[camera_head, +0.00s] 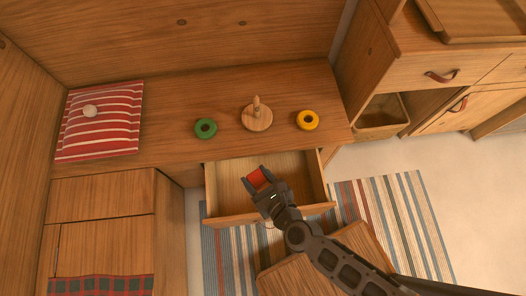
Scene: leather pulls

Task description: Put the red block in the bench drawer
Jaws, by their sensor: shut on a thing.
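The red block (257,179) is between the fingers of my gripper (259,182). My gripper is shut on it, over the open bench drawer (312,175). I cannot tell how high the block is above the drawer floor. The drawer is pulled out from the wooden bench (170,135), and its bare wooden inside shows around my gripper. My gripper and arm hide part of the drawer's front.
On the bench are a green ring (206,128), a wooden peg stand (257,117), a yellow ring (308,120) and a red striped cushion (100,125). A wooden stool (350,243) stands on the striped rug (412,215). A cabinet (430,75) is at right.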

